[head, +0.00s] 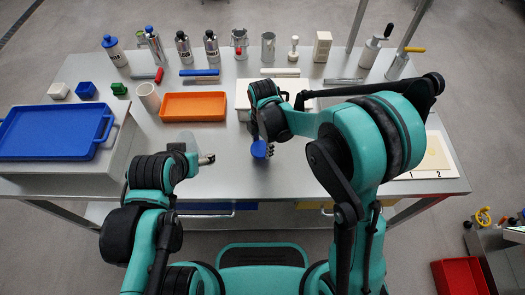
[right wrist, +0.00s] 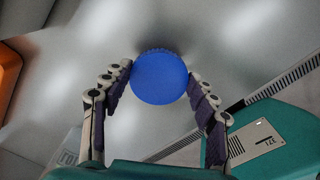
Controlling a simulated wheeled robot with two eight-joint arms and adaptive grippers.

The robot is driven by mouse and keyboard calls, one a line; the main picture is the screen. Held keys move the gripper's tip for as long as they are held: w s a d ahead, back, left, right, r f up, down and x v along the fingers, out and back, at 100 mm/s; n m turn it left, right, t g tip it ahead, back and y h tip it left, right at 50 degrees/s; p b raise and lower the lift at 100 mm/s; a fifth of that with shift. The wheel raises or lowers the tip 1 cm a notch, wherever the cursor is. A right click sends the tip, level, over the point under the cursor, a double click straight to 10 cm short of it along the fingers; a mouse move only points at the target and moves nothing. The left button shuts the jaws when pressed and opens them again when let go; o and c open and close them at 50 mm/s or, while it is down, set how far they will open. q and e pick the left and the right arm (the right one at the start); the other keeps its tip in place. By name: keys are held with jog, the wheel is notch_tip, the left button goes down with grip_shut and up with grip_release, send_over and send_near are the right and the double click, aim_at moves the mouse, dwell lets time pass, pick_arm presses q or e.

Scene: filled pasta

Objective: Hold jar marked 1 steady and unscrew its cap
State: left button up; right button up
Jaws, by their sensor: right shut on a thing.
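A round blue cap with a ribbed edge (right wrist: 159,78) sits between the two fingers of my right gripper (right wrist: 160,88), which is shut on it. The same cap (head: 258,149) shows in the head view over the middle front of the table. Whether a jar is under it is hidden, and I cannot read a mark 1 there. My left gripper (head: 207,159) is to the left of the cap, apart from it, low over the table. Its fingers are too small to tell open from shut. A pale jar with a blue cap (head: 114,51) stands at the back left.
An orange tray (head: 193,107) lies behind my left gripper, and a blue tray (head: 58,131) on the left. A white cup (head: 149,97) stands between them. Several bottles and tools line the back. A pale board marked 1 and 2 (head: 425,175) lies at the right.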

aim_at(262, 148)
jog(key=shift+f+b, duration=0.65)
jog(key=shift+f, duration=1.15)
jog(key=shift+f, duration=0.15)
jog(key=o, duration=1.3)
